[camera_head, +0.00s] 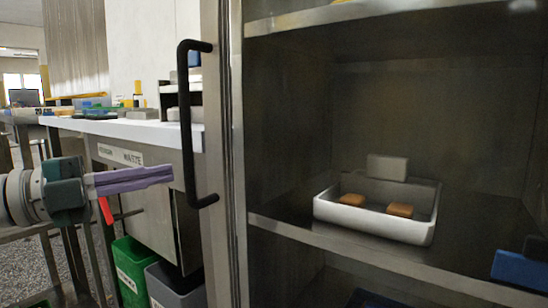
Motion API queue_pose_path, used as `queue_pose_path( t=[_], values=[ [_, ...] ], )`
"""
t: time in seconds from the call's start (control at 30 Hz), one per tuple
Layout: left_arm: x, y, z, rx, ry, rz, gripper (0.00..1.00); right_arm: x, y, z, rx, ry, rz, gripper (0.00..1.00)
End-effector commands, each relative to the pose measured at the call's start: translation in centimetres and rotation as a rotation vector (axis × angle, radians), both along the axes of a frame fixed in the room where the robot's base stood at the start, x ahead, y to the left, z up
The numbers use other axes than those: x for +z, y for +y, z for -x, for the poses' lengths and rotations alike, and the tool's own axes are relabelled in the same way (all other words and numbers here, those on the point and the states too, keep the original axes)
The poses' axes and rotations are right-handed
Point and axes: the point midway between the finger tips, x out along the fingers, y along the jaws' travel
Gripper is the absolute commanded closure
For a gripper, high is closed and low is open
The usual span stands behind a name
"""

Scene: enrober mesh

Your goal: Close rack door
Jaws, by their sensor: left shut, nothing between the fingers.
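The rack (400,262) stands open on the right, its shelves in plain view. The steel rack door (216,120) shows as a narrow upright strip at the rack's left side, seen nearly edge-on. A black bar handle (186,125) stands out from the door's left side. My left gripper (171,174), with purple fingers, comes in from the left at the height of the handle's lower part. Its fingers are shut and empty. The tips appear just left of the handle; I cannot tell whether they touch it. My right gripper is not in view.
A white tray (372,222) with two orange-brown pieces sits on the middle shelf. A blue object (520,270) shows at the right edge. A white-topped counter (140,129) stands behind my left gripper, with green (130,272) and grey (176,285) bins below.

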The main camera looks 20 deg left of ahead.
Motion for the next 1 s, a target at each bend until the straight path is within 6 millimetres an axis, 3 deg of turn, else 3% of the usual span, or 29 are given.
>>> queue_pose_path(
  t=[0.03, 0.1, 0.23, 0.5, 0.77, 0.87, 1.0],
  values=[
    [-1.3, -1.5, -0.4, 0.057, 0.035, 0.063, 1.0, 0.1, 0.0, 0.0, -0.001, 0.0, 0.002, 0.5],
    [-2.8, -2.7, -1.0, 0.163, 0.094, 0.145, 1.0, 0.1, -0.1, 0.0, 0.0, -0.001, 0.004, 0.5],
    [-5.4, -3.9, -0.9, 0.335, 0.211, 0.267, 1.0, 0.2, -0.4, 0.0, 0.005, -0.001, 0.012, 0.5],
    [-9.9, -5.2, 1.7, 0.601, 0.452, 0.433, 1.0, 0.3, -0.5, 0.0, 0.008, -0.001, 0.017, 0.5],
    [-6.2, -7.3, 5.0, 0.538, 0.178, -0.006, 1.0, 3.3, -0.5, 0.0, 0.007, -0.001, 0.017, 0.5],
    [-4.1, -8.1, 6.9, 0.52, 0.022, -0.25, 1.0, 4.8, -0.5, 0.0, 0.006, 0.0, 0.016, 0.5],
    [-0.6, -8.9, 10.4, 0.499, -0.246, -0.702, 1.0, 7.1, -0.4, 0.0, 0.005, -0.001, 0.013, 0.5]
  ],
)
